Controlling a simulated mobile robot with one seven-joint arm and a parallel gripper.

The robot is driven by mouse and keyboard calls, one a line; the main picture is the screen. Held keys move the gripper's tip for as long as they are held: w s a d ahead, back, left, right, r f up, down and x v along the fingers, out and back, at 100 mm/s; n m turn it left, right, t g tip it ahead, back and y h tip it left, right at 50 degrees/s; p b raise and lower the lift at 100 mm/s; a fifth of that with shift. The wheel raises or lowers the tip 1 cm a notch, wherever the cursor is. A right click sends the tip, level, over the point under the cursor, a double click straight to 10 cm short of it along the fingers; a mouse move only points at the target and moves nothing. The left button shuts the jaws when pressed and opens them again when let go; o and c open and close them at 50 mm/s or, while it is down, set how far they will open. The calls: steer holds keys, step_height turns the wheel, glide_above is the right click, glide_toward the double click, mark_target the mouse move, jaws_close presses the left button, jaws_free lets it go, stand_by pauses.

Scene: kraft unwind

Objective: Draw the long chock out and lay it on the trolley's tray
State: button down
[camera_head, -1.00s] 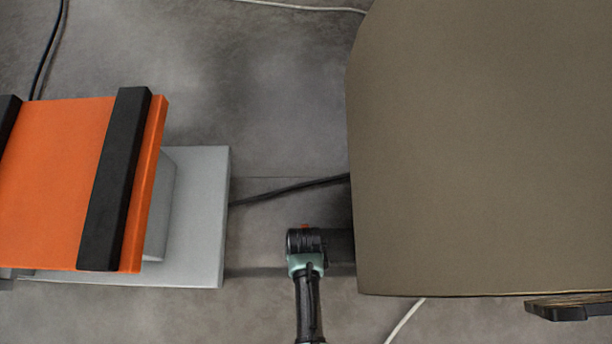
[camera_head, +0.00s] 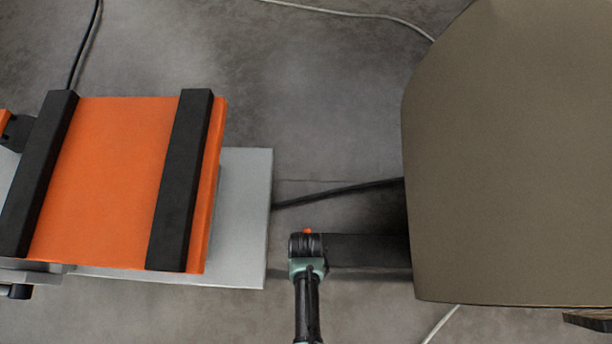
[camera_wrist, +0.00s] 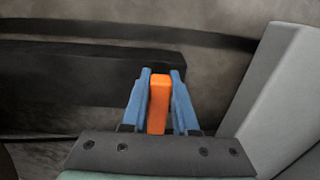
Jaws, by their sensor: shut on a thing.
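The long chock (camera_head: 368,250) is a dark bar on the floor side of the big brown roll (camera_head: 510,150); its right end is hidden under the roll. My gripper (camera_head: 306,250) is at the bar's left end. In the wrist view, my gripper (camera_wrist: 158,100) has its blue fingers shut on an upright orange grip (camera_wrist: 158,103) at the end of the dark chock (camera_wrist: 80,72).
A black cable (camera_head: 335,193) runs from the plate to the roll.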

steer(key=shift+a, duration=0.2)
steer(key=c, duration=0.6)
jaws_free()
step_height(320, 180, up, 13)
steer(key=p, duration=0.9)
steer(key=shift+w, duration=0.1)
